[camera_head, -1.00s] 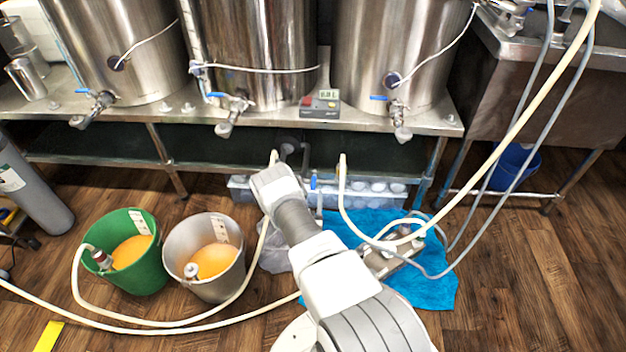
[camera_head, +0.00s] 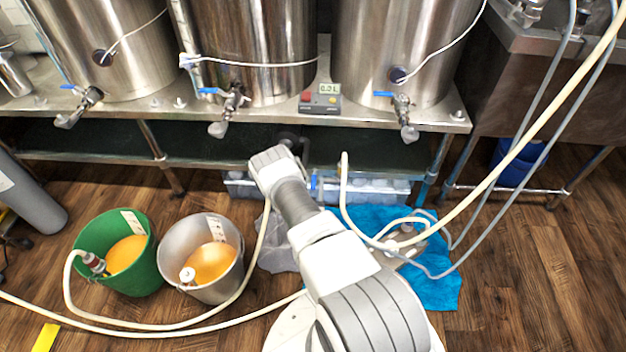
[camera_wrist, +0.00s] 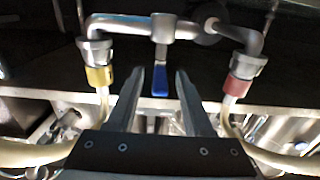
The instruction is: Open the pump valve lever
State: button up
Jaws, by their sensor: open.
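The pump valve lever (camera_wrist: 160,80) is a blue handle hanging down from a metal pipe fitting, in the middle of the wrist view. My gripper (camera_wrist: 164,78) is open, with one finger on each side of the lever in the picture. I cannot tell whether the lever is fully between the fingers or just beyond them. A grey pipe (camera_wrist: 122,27) runs across the top, with a yellow-collared coupling (camera_wrist: 99,75) at left and a red-collared one (camera_wrist: 238,84) at right. In the head view my arm hides the gripper, and the lever shows only as a blue bit (camera_head: 314,184).
Steel kettles (camera_head: 252,50) with blue-handled taps stand on a steel bench (camera_head: 350,122) above the pump. A green bucket (camera_head: 150,270) and a grey bucket (camera_head: 232,283) stand at left.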

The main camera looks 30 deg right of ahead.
jog(key=shift+w+d, duration=0.1)
dwell(0.3)
grip_shut()
dwell(1.3)
